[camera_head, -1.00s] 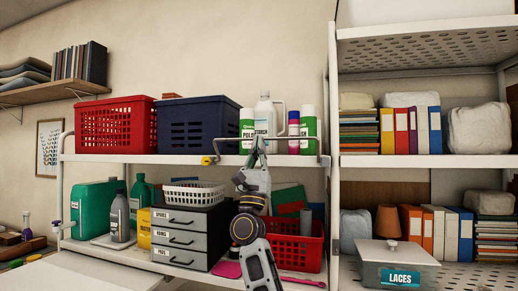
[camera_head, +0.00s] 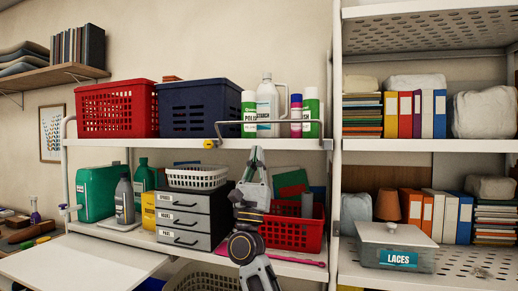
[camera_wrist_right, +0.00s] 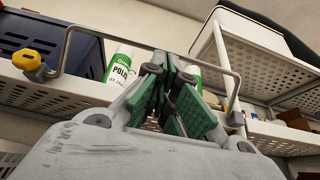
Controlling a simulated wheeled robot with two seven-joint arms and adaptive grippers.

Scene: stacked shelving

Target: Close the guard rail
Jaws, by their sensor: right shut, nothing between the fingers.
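The guard rail (camera_head: 290,122) is a thin metal bar along the front of the upper left shelf. It stands up above the shelf's front edge, in front of the bottles. A yellow knob (camera_head: 210,144) sits at its left end. In the right wrist view the rail (camera_wrist_right: 110,30) spans behind the fingers, with the yellow knob (camera_wrist_right: 26,60) at left. My right gripper (camera_head: 257,151) is shut and empty, pointing up, with its tips near the shelf edge and below the rail's top bar. The right wrist view shows its closed fingers (camera_wrist_right: 165,75). My left gripper is not in view.
Behind the rail stand a polish bottle (camera_head: 249,113), a starch bottle (camera_head: 267,105) and other bottles. A blue crate (camera_head: 195,108) and red crate (camera_head: 116,108) are to the left. Below, a red basket (camera_head: 308,235) and drawer unit (camera_head: 184,220) flank my right arm.

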